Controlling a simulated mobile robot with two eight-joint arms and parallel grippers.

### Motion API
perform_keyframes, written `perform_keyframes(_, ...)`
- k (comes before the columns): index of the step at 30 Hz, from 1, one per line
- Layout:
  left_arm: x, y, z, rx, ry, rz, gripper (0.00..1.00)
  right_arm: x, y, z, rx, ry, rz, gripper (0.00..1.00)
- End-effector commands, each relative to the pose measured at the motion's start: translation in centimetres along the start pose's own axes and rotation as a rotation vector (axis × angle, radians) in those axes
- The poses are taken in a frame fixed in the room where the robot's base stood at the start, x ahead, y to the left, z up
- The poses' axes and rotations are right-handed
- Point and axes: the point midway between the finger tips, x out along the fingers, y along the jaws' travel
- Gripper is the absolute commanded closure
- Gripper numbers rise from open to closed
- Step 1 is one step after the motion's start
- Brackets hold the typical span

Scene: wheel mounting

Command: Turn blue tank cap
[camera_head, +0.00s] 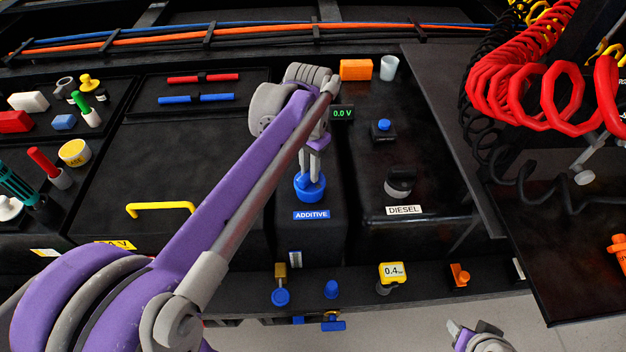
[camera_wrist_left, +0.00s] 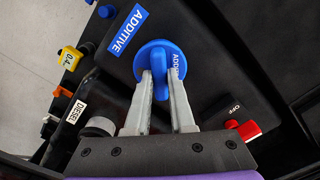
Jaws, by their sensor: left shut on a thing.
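The blue tank cap (camera_head: 310,188) sits on the dark tank with the blue ADDITIVE label (camera_head: 311,215). My left gripper (camera_head: 311,172) reaches down onto the cap from above. In the left wrist view, the cap (camera_wrist_left: 158,50) is a round blue disc with a raised bar. The grey fingers of my left gripper (camera_wrist_left: 158,82) stand on either side of this bar and are shut on it. Part of the cap's rim is hidden behind the fingers. A small grey and purple part of my right arm shows at the bottom edge of the head view; its jaws cannot be made out.
The black DIESEL cap (camera_head: 399,182) is right of the blue cap. A display reading 0.0 V (camera_head: 342,113) is just behind my gripper. A yellow handle (camera_head: 161,209) lies to the left. Red coiled hoses (camera_head: 545,95) hang at the upper right. A red OFF switch (camera_wrist_left: 246,130) shows in the wrist view.

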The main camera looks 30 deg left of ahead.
Motion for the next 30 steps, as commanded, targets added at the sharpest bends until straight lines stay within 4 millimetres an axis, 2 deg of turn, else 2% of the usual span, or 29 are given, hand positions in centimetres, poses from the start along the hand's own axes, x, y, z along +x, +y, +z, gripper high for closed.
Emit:
perform_keyframes(3, 0.1, 0.0, 0.0, -0.071, 0.000, 0.000, 1.00, 0.0, 0.0, 0.0, 0.000, 0.000, 0.000, 0.50)
perform_keyframes(7, 0.1, 0.0, 0.0, -0.072, 0.000, 0.000, 1.00, 0.0, 0.0, 0.0, 0.000, 0.000, 0.000, 0.50)
perform_keyframes(8, 0.1, 0.0, 0.0, -0.072, 0.000, 0.000, 0.77, 0.0, 0.0, 0.0, 0.000, 0.000, 0.000, 0.50)
perform_keyframes(12, 0.1, 0.0, 0.0, -0.070, 0.000, 0.000, 0.51, 0.0, 0.0, 0.0, 0.000, 0.000, 0.000, 0.50)
perform_keyframes(14, 0.1, 0.0, 0.0, -0.070, 0.000, 0.000, 0.43, 0.0, 0.0, 0.0, 0.000, 0.000, 0.000, 0.50)
perform_keyframes(23, -0.1, 0.0, 0.0, -0.069, 0.000, 0.000, 0.43, 0.0, 0.0, 0.0, 0.000, 0.000, 0.000, 0.50)
perform_keyframes(26, -0.9, 0.0, 0.0, -0.069, 0.001, 0.000, 0.43, -0.1, 0.0, -0.1, 0.000, 0.001, 0.000, 0.50)
perform_keyframes(30, -3.4, 0.0, 0.0, -0.069, 0.001, 0.000, 0.43, -0.2, 0.0, -0.3, 0.000, 0.003, 0.000, 0.50)
